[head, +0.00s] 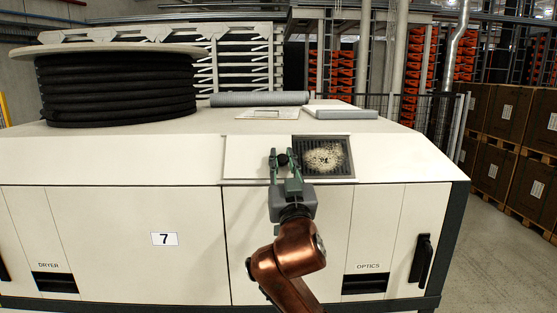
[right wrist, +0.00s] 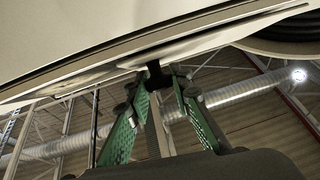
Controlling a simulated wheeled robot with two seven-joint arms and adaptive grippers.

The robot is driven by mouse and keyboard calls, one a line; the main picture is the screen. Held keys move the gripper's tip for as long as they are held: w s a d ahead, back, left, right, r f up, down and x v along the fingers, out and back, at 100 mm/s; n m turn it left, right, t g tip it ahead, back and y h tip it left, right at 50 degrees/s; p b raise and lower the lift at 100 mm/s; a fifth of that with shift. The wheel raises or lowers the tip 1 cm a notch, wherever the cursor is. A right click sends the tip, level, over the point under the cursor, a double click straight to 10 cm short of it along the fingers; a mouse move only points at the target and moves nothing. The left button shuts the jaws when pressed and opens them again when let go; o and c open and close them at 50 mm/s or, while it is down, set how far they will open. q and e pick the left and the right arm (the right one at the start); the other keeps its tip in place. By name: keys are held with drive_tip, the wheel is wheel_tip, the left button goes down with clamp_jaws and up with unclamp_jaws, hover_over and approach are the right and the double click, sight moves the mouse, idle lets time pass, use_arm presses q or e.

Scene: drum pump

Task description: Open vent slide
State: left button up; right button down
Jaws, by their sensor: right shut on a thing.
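The vent slide (head: 248,157) is a flat white plate on the sloped front edge of the big white cabinet. It lies left of the vent opening, where a dark grille (head: 338,143) with a pale dusty patch shows uncovered. My right gripper (head: 283,160) is at the slide's right part, with its green fingers shut on a small black knob (head: 282,159). In the right wrist view the knob (right wrist: 155,70) sits between the two fingers, under the pale plate. My left gripper is not in the head view.
The white cabinet (head: 110,215) has front doors marked DRYER and OPTICS, and a black handle (head: 421,260) at right. A black hose reel (head: 117,85), a grey roll (head: 259,98) and a flat box (head: 340,112) lie on top. Stacked brown boxes (head: 505,115) stand at right beside clear floor.

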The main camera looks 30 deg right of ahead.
drive_tip(key=shift+f, duration=0.1)
drive_tip(key=c, duration=1.8)
unclamp_jaws()
drive_tip(key=shift+o, duration=0.3)
drive_tip(key=shift+s, duration=0.1)
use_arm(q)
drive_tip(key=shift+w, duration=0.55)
use_arm(e)
drive_tip(key=v, duration=1.1)
drive_tip(key=shift+s, duration=0.3)
drive_tip(key=shift+f, duration=0.2)
